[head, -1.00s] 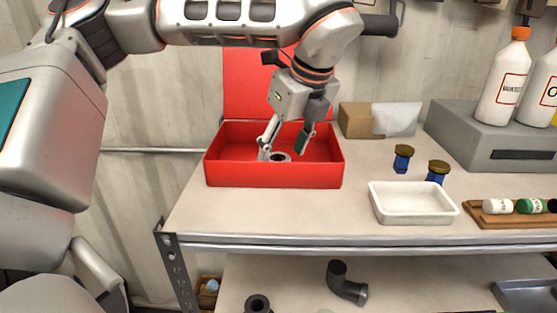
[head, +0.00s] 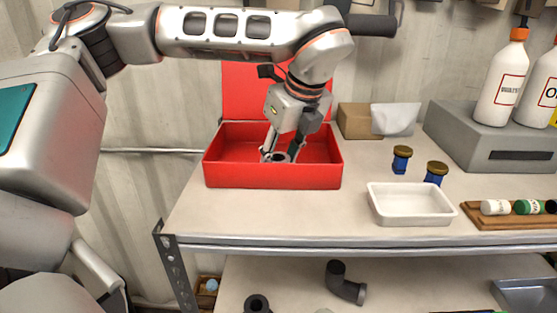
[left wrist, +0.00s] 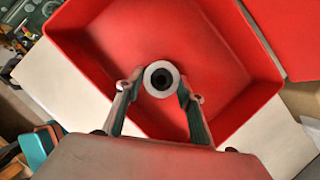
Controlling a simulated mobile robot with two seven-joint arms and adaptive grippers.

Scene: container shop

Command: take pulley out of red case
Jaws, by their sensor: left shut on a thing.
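The red case (head: 272,177) stands on the workbench with its lid (head: 250,90) up behind it. The pulley (head: 278,157) is a small grey ring-shaped part with a dark centre, inside the case. In the left wrist view the pulley (left wrist: 161,78) lies between the two fingertips, over the red case floor (left wrist: 105,50). My left gripper (head: 281,155) reaches down into the case from above and is shut on the pulley. The front wall hides the pulley's lower part in the head view. My right gripper is not in view.
A white tray (head: 410,220) is right of the case, with two blue jars with brown lids (head: 401,160) behind it. A cardboard box (head: 355,121) stands behind the case's right side. Bare bench lies in front of the case.

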